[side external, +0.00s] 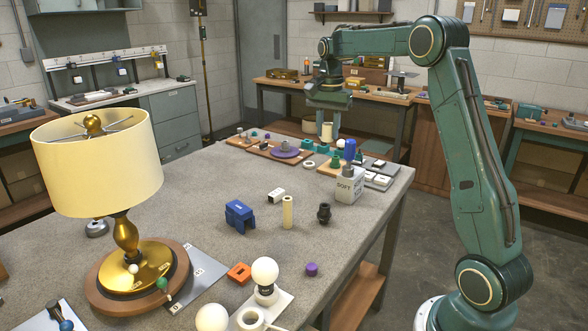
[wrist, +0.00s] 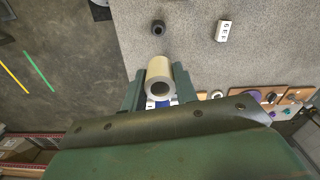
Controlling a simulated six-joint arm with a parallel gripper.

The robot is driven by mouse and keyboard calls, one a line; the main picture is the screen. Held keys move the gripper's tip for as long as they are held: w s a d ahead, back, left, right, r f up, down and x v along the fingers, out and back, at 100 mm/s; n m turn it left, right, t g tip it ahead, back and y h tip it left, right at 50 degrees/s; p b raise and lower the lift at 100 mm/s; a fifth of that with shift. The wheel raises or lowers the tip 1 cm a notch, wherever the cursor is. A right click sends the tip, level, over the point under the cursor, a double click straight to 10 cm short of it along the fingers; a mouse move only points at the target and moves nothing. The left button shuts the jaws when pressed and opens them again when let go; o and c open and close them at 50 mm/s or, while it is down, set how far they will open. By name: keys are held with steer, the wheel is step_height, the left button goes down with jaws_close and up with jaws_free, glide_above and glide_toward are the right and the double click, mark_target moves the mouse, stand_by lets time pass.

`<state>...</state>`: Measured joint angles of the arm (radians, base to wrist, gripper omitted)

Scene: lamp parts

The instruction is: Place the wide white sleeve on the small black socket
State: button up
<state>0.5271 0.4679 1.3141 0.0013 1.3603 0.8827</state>
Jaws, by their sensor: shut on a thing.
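The wide white sleeve (side external: 326,131) is a short cream-white tube. It hangs upright between the fingers of my gripper (side external: 326,119), above the far right part of the table. In the wrist view the sleeve (wrist: 160,78) sits between the two fingers (wrist: 159,92), its open end showing. My gripper is shut on it. The small black socket (side external: 323,213) stands upright and bare on the grey table, nearer the side camera than my gripper and well apart from the sleeve. In the wrist view the socket (wrist: 158,27) is near the top edge.
A thin cream tube (side external: 288,212), a blue block (side external: 239,214) and a white block (side external: 276,195) are left of the socket.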

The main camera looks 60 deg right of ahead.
steer(key=shift+s+a, duration=0.2)
steer(key=shift+s, duration=0.05)
glide_toward(324, 214)
steer(key=shift+w+d+r, duration=0.35)
steer(key=shift+d+r, duration=0.1)
steer(key=shift+d, duration=0.25)
steer(key=shift+f, duration=0.1)
steer(key=shift+f, duration=2)
steer(key=shift+f, duration=0.35)
steer(key=o, duration=1)
steer(key=shift+c, duration=0.2)
steer(key=shift+r, duration=0.1)
